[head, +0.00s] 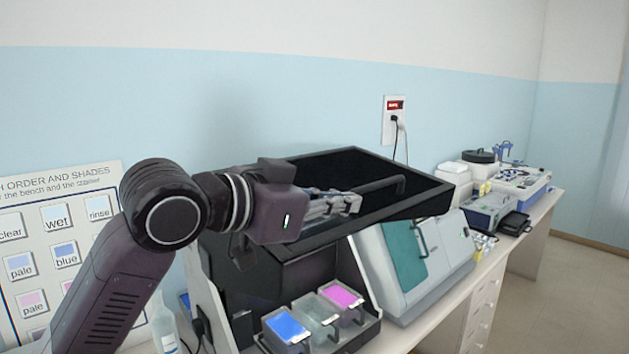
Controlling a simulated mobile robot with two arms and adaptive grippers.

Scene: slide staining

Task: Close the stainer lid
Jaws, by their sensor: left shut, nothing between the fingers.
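The stainer stands on the bench, with its dark lid (425,203) raised and tilted above its body. A dark bar handle (380,184) runs across the inside of the lid. My left gripper (354,203) is shut and empty at the lid, close to the handle; I cannot tell whether it touches. Below the lid, a tray (368,333) holds a blue staining jar (287,327), a clear jar (314,312) and a pink jar (341,295). My left arm hides part of the lid's left side. My right gripper is not in view.
A grey-white machine with a teal door (403,254) stands close to the stainer's right. More lab devices (487,208) fill the bench farther right. A bottle (163,327) stands left of the stainer, before a chart (52,232). Floor beyond the bench (575,290) is clear.

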